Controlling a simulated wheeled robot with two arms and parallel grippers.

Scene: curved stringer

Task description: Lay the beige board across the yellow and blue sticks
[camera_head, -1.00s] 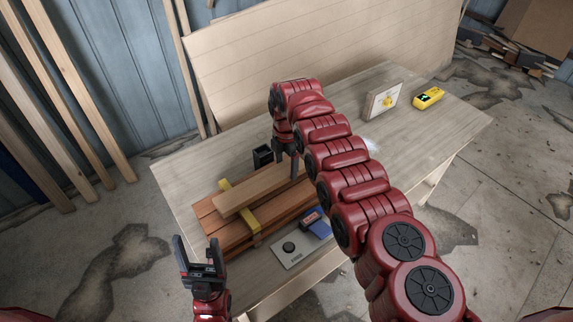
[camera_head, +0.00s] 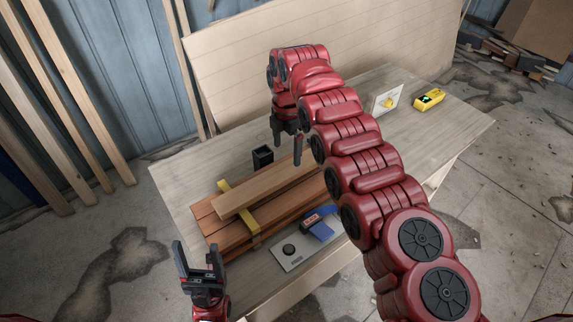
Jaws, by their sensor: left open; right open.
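The beige board (camera_head: 262,192) lies lengthwise over the reddish-brown planks on the table, its left part across the yellow stick (camera_head: 247,222). Its right end is hidden behind my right arm. A blue piece (camera_head: 322,230), perhaps an end of the blue stick, shows at the front right of the planks; I cannot tell whether the board touches it. My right gripper (camera_head: 288,150) is open and empty, above and behind the board's right part. My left gripper (camera_head: 198,262) is open and empty at the table's front left, apart from the planks.
A black holder (camera_head: 262,157) stands behind the board. A grey plate with a black knob (camera_head: 294,253) lies at the table's front. A white panel with a yellow knob (camera_head: 388,101) and a yellow device (camera_head: 429,100) are at the back right. The table's left back is clear.

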